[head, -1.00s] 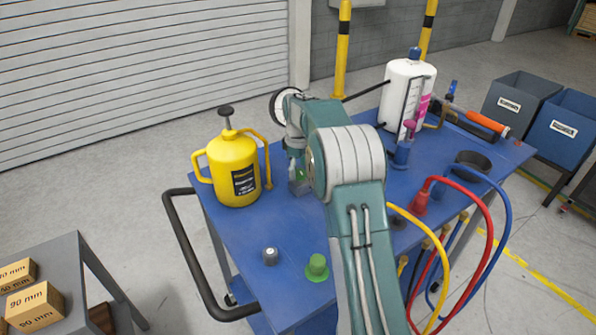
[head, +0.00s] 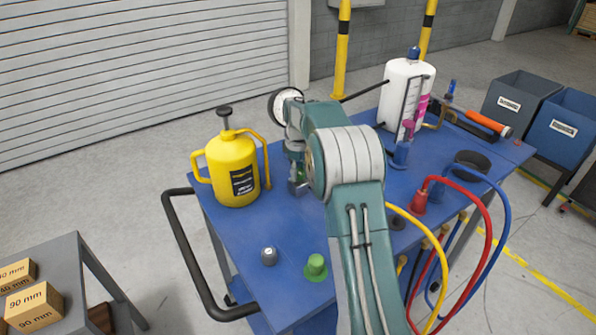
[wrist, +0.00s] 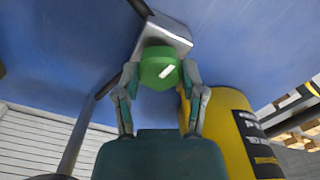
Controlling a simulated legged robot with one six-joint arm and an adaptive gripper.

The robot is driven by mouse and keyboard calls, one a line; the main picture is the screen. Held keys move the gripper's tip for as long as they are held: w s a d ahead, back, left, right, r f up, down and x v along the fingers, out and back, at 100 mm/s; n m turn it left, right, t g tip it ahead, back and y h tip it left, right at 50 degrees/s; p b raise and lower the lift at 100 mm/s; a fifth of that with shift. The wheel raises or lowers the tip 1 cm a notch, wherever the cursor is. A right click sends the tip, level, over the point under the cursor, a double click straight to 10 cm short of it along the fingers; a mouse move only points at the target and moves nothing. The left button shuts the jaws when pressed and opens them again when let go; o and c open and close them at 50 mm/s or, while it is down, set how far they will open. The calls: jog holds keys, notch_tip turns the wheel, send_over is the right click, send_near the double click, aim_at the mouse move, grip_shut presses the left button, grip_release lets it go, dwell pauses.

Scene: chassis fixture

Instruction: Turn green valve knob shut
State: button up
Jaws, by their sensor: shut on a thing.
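The green valve knob (wrist: 158,66) shows in the wrist view, set on a silver valve block (wrist: 166,34) against the blue table surface. A short white mark on its face runs diagonally, up to the right. My gripper (wrist: 160,76) is shut on the knob, one finger at each side of it. In the head view, my gripper (head: 299,184) is over the middle-left of the blue cart, right of the yellow can. My arm hides most of the knob and valve there.
The yellow can (head: 232,176) stands close left of my gripper. A grey knob (head: 269,257) and a green cap (head: 316,268) are at the front. A white bottle (head: 402,95) stands behind right. Red, blue and yellow hoses arch at the right.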

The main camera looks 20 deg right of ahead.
jog(key=m, duration=0.7)
jog(key=shift+w+m, duration=0.1)
jog(key=shift+m, duration=0.3)
jog(key=m, duration=0.4)
jog(key=shift+d+m, duration=0.1)
jog(key=shift+m, duration=2)
jog(key=o, duration=1.1)
jog(key=shift+f, duration=0.1)
jog(key=shift+o, duration=0.2)
